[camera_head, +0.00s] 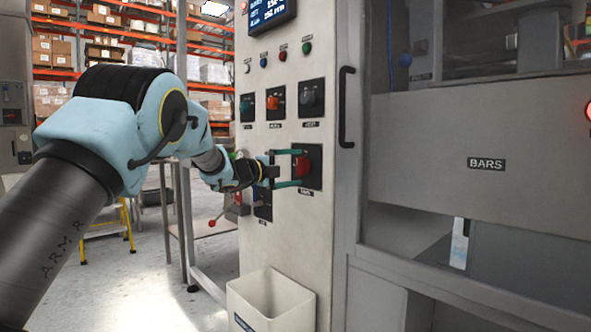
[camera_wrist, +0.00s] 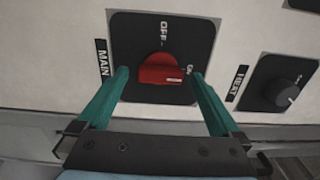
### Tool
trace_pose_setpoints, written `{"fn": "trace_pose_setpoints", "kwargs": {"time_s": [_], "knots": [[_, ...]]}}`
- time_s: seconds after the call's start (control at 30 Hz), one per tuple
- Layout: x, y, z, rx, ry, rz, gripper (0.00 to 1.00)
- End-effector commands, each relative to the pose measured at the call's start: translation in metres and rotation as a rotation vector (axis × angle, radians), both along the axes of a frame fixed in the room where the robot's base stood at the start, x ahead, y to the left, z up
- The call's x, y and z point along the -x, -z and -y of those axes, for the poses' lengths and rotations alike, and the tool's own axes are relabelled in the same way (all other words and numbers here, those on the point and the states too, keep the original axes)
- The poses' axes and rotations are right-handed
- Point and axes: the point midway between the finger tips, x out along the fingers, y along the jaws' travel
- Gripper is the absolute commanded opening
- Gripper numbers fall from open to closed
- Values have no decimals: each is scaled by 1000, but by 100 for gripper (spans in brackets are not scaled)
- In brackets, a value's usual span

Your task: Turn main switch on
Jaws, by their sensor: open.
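The main switch is a red rotary knob (camera_wrist: 158,70) on a black square plate (camera_wrist: 205,35) with a MAIN label. OFF is printed at the plate's top in the wrist view; lettering at the right is partly covered by a finger. The knob's white mark lies on its right part, toward that lettering. In the head view the red knob (camera_head: 302,165) is on the grey cabinet front. My gripper (camera_head: 297,168) is open, its green fingers on either side of the knob. In the wrist view my gripper (camera_wrist: 160,75) shows gaps between fingers and knob; contact is not visible.
A black knob (camera_wrist: 283,94) sits right of the main switch in the wrist view. Other rotary switches (camera_head: 275,102), buttons (camera_head: 283,56) and a screen (camera_head: 270,10) are above it in the head view. A white bin (camera_head: 275,302) is below; a black door handle (camera_head: 346,107) is at the right.

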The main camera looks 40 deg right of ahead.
Motion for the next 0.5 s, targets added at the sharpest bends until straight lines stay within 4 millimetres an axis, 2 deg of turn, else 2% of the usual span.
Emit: {"fn": "trace_pose_setpoints", "kwargs": {"time_s": [0.3, 0.5], "knots": [[-5, 0, -62, 0, -3, -1, 100], [-6, 0, -90, 0, -2, -1, 100]]}}
